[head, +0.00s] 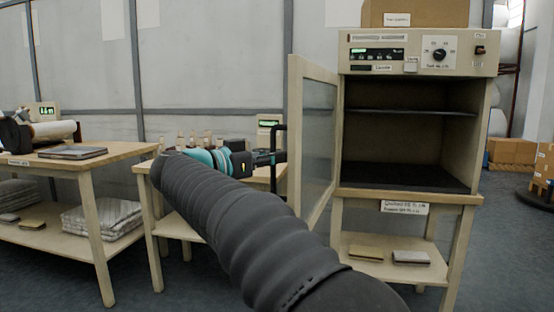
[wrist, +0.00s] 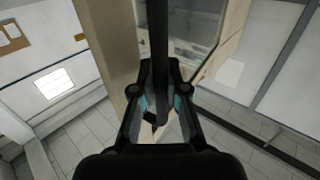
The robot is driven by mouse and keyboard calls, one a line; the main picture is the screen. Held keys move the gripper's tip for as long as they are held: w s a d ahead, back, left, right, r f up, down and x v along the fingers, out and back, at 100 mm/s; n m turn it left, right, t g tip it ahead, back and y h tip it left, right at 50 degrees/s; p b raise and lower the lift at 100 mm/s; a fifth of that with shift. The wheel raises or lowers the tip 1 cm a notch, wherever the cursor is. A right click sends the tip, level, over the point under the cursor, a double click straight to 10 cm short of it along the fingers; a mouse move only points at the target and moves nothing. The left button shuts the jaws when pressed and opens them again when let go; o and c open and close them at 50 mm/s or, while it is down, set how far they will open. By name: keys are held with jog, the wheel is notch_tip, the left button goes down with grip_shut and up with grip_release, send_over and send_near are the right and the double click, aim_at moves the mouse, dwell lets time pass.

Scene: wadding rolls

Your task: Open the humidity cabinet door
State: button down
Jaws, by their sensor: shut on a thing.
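The humidity cabinet (head: 413,118) stands on a wooden stand at the right in the head view. Its glazed door (head: 318,140) is swung wide open to the left, showing a dark interior with one shelf. The door's dark bar handle (head: 277,150) is on the far side of the door in the head view. My gripper (head: 273,157) is shut on the handle. In the wrist view the handle (wrist: 158,50) runs between the fingers of my gripper (wrist: 157,95), beside the pale door frame (wrist: 108,50).
A wooden table with small items (head: 147,168) stands left of the door, behind my arm. Another table (head: 95,160) with a dark flat object stands farther left. A cardboard box (head: 415,12) sits on the cabinet.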

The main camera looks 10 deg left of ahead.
jog(key=shift+w+a+f, duration=0.1)
jog(key=shift+a+f, duration=0.15)
jog(key=shift+a, duration=0.3)
jog(key=shift+f, duration=0.1)
jog(key=c, duration=1.2)
grip_release()
jog(key=shift+a, duration=0.3)
jog(key=v, duration=1.1)
jog(key=shift+s+a, duration=0.15)
jog(key=shift+s, duration=0.2)
